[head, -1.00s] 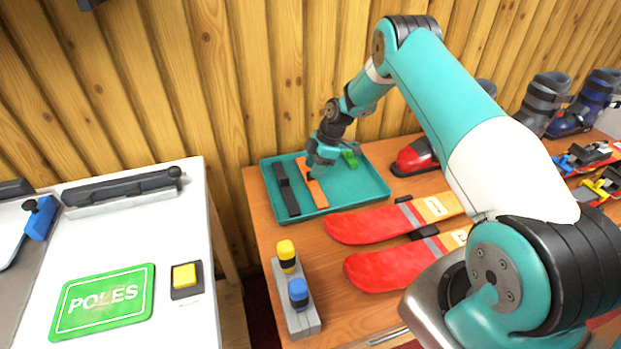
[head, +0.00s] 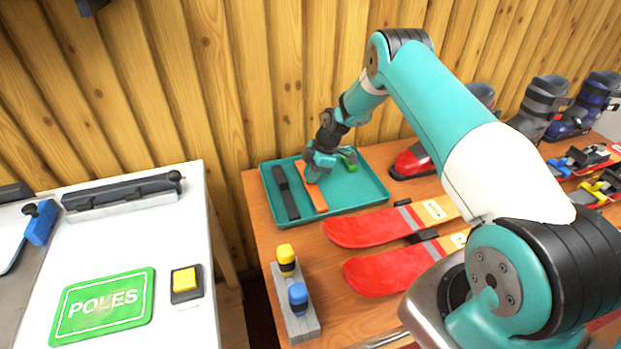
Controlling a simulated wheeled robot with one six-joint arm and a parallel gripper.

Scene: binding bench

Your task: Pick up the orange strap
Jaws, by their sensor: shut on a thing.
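The orange strap (head: 317,199) lies in the teal tray (head: 357,205) on the wooden bench, beside a black strap (head: 285,192) on its left. My gripper (head: 313,179) is low over the tray, shut on the orange strap around its middle. The strap looks to be still at the tray floor; I cannot tell any gap under it. My gripper hides part of the strap. A green strap (head: 350,163) lies to the right, partly hidden behind my gripper.
Two red skis (head: 370,227) lie in front of the tray. A red boot-like thing (head: 411,162) stands to its right. A grey block with yellow and blue knobs (head: 299,318) is at the bench's front left.

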